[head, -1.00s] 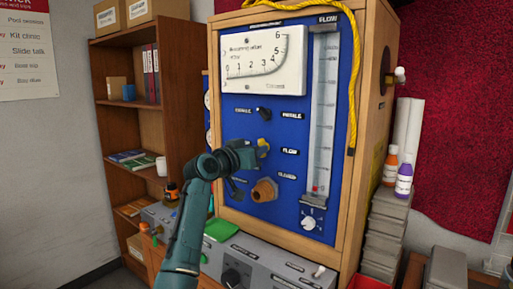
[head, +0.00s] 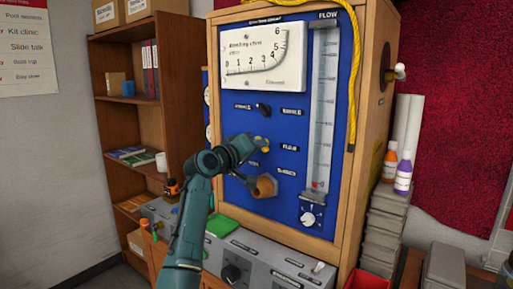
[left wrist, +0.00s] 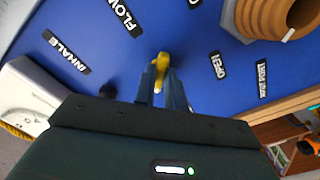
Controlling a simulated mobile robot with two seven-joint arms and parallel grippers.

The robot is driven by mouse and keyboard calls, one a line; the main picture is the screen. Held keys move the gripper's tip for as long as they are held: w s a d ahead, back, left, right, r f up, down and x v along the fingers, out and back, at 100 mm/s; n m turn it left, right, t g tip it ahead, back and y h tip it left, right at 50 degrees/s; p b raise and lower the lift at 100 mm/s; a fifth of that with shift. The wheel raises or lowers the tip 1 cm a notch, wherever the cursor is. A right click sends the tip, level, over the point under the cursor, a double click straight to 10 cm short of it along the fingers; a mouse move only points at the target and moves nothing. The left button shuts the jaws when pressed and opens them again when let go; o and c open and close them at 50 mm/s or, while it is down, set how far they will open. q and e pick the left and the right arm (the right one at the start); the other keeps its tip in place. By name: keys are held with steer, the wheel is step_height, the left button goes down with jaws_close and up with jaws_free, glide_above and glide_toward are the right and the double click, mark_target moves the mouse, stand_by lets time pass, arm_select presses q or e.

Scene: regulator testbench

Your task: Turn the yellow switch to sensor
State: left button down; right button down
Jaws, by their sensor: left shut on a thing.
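The yellow switch (left wrist: 161,66) sits on the blue panel (left wrist: 200,42), between the labels FLOW and OPEN in the left wrist view. In the head view the yellow switch (head: 263,141) shows just past my gripper's tips. My left gripper (left wrist: 162,88) is shut on the yellow switch, its two fingers at the knob's sides. My left gripper (head: 250,146) also shows in the head view, its arm coming up from below. A label reading SENSOR is not readable in either view. My right gripper is not in view.
A black knob (head: 263,110) is above the switch and a brown threaded port (head: 265,186) below it. A flow tube (head: 322,110) stands to the right. A yellow rope (head: 354,60) hangs beside it. A grey console (head: 265,262) lies below the panel.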

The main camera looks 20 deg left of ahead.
arm_select(q)
steer(key=shift+f, duration=0.15)
steer(key=c, duration=1.5)
jaws_free()
steer(key=shift+o, duration=0.2)
steer(key=shift+s, duration=0.1)
steer(key=b+v, duration=0.3)
steer(key=v, duration=1)
